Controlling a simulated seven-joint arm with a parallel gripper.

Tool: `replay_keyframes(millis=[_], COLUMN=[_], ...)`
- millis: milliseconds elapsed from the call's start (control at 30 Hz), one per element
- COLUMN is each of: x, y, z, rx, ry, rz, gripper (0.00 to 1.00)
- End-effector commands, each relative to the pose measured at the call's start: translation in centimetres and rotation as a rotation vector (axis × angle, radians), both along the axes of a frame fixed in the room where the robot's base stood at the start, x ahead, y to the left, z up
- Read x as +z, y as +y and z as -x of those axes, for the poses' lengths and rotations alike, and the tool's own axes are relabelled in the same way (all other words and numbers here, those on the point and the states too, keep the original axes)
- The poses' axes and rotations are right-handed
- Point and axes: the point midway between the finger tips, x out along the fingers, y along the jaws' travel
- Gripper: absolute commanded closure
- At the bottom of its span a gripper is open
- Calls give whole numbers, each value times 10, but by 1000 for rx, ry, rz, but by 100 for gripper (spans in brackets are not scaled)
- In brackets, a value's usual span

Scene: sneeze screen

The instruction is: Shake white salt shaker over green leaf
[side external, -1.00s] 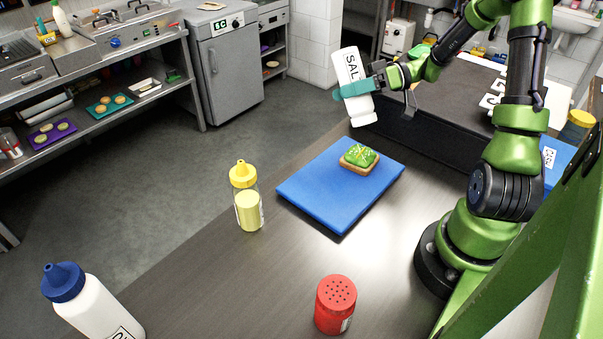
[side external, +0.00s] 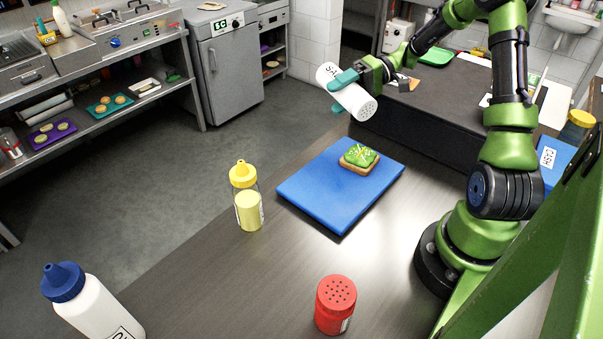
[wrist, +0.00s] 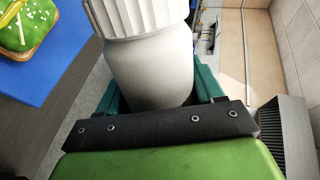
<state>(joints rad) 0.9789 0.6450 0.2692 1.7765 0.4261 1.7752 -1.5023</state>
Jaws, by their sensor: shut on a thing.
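The white salt shaker (side external: 350,96) is held in the air by my gripper (side external: 343,92), with teal fingers shut around its body. It is tilted, its holed cap facing down and right in the side view. In the wrist view the shaker (wrist: 148,65) fills the middle, its ribbed cap toward the top. The green leaf (side external: 360,155) lies on a slice of bread on the blue board (side external: 318,205). The shaker is above and beyond the leaf; exact height is hard to tell. The leaf (wrist: 25,25) shows at the wrist view's upper left, with pale bits on it.
A yellow-capped bottle (side external: 248,205) stands left of the board. A red shaker (side external: 335,305) and a blue-capped white bottle (side external: 90,305) stand nearer the camera. A dark raised box-like counter (side external: 430,130) is behind the board. The table between the bottles is clear.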

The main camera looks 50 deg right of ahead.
Motion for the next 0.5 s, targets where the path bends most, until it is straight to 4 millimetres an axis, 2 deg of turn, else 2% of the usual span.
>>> replay_keyframes(millis=[167, 500], x=[-6, -24], y=[1, 10], z=[0, 24], rx=[2, 2], ry=[179, 865], rz=[-64, -315], gripper=[67, 67])
